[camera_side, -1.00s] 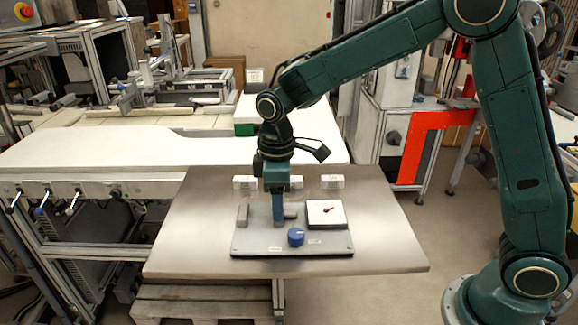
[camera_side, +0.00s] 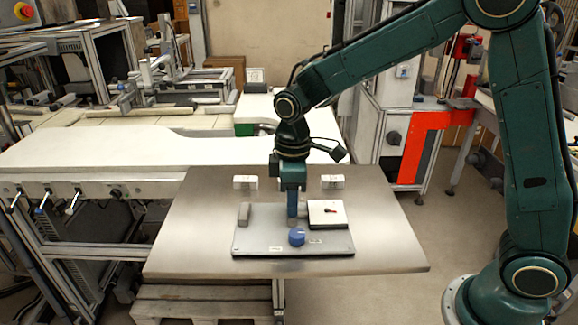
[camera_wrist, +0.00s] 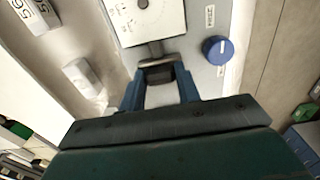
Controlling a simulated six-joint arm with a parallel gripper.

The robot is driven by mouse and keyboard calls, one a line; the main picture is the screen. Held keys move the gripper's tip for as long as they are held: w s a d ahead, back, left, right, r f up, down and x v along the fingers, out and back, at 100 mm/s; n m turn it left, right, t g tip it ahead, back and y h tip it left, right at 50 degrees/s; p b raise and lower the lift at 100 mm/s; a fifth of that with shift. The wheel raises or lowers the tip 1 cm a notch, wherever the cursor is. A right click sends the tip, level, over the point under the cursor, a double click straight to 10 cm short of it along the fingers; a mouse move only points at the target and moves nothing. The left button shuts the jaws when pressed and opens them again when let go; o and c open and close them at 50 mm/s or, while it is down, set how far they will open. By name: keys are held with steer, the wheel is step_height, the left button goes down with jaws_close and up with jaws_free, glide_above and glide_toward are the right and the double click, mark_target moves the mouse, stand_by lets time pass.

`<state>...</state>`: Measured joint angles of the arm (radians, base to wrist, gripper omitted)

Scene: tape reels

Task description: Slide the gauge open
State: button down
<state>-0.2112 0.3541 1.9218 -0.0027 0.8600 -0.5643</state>
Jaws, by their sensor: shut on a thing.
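The gauge is on a grey plate (camera_side: 250,245) on the metal table. It has a fixed grey block (camera_side: 244,214) at the left, a grey sliding jaw, and a white square dial (camera_side: 327,208) with a red pointer at the right. My gripper (camera_side: 292,220) points down over the plate, between the fixed block and the dial, close to the dial. In the wrist view, its blue fingers (camera_wrist: 158,88) are shut on the dark grey sliding jaw (camera_wrist: 157,73). A short bar joins the jaw to the dial side. In the side view the fingers mostly hide the jaw.
A blue knob (camera_side: 297,236) stands on the plate just in front of my gripper. White labelled blocks (camera_side: 245,182) (camera_side: 332,182) stand behind the plate. The metal table (camera_side: 385,235) is clear to the right of the plate.

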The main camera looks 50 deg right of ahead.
steer(key=shift+s+d, duration=0.1)
steer(key=shift+s, duration=0.05)
steer(key=c, duration=1)
jaws_free()
step_height(320, 180, up, 14)
steer(key=s+d+m+t, duration=0.2)
steer(key=s+d+m, duration=0.2)
steer(key=s, duration=0.7)
steer(key=s+d+m+t, duration=0.3)
steer(key=s+d+m, duration=0.1)
steer(key=s, duration=0.7)
steer(key=shift+d+f+m+t, duration=0.25)
steer(key=shift+f+m+t, duration=0.05)
steer(key=shift+f+m, duration=0.2)
